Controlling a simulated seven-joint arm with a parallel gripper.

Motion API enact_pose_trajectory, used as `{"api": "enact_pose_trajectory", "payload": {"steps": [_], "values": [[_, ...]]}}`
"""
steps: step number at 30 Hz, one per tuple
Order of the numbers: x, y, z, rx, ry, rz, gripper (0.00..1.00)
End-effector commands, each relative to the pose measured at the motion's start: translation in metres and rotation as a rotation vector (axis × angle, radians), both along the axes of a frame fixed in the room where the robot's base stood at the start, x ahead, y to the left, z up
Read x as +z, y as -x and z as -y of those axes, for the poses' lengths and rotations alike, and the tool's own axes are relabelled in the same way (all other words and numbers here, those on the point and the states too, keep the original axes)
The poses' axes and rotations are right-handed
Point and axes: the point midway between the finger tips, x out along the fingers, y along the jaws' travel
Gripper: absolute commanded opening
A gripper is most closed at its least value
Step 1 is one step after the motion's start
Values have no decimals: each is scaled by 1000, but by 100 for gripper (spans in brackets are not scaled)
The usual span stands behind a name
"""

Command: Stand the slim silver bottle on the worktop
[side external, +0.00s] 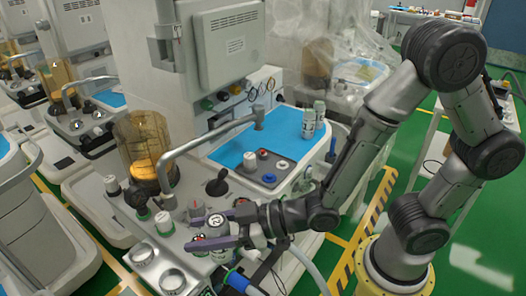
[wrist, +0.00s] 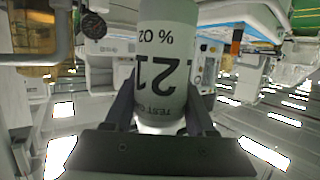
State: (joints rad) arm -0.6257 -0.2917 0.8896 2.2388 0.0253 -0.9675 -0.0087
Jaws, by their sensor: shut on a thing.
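My gripper (side external: 200,233) is shut on a slim bottle (side external: 216,223), one purple finger on each side of it. In the wrist view the bottle (wrist: 167,60) is pale silver-grey, with a label showing a large "21", "% O2" and part of "TEST". It looks roughly upright in the side view, held over the front ledge of the cart among its knobs. Its lower end is partly hidden by a finger, so I cannot tell whether it touches anything. The blue worktop (side external: 232,150) lies behind and to the right of my gripper.
Two similar pale bottles (side external: 308,123) stand at the worktop's right side. A curved grey metal tube (side external: 205,139) arches over its left part. A glass canister with amber contents (side external: 143,140) stands left. Dials and a black-knobbed lever (side external: 217,187) crowd the ledge. The worktop's middle is clear.

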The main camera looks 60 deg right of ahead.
Motion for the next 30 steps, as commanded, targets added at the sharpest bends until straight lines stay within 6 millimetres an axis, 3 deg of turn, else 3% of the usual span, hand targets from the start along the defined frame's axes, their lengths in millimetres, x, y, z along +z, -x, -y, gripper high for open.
{"api": "enact_pose_trajectory", "payload": {"steps": [5,11,15,21,25,30], "values": [[7,-38,26,-92,-2,1,0],[17,-88,87,-253,-1,3,0],[26,-118,146,-388,-2,3,0],[37,-144,241,-584,-1,3,0],[44,-147,305,-709,0,2,0],[53,-138,384,-865,0,1,0]]}}
